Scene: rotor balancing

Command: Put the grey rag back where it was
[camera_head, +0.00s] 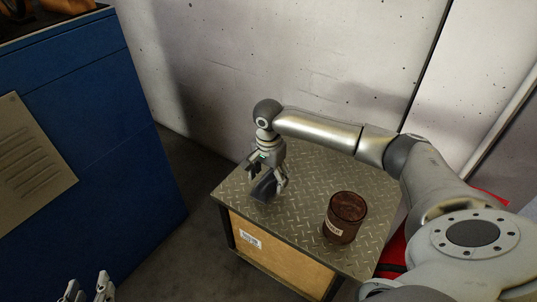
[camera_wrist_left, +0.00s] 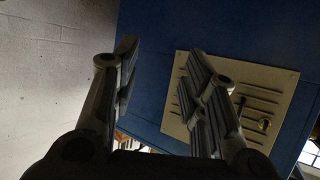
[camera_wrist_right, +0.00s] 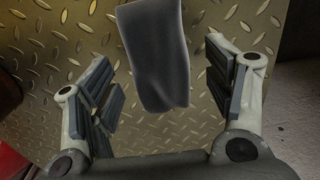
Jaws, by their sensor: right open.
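The grey rag (camera_head: 264,189) is at the left part of the diamond-plate top of a low cabinet (camera_head: 300,165). My right gripper (camera_head: 268,180) is right above it, pointing down. In the right wrist view the rag (camera_wrist_right: 155,55) shows as a dark grey strip between the spread fingers (camera_wrist_right: 168,85), with a gap on both sides. I cannot tell whether the rag lies flat on the plate. My left gripper (camera_head: 90,288) is at the bottom left, away from the cabinet. In the left wrist view its fingers (camera_wrist_left: 160,70) are apart with nothing between them.
A brown-red glass jar (camera_head: 345,216) with a label stands on the cabinet top, right of the rag. A blue cabinet (camera_head: 130,150) with a beige panel (camera_head: 30,155) stands at the left. A pale wall (camera_head: 270,60) is behind. Bare metal plate lies between the rag and the jar.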

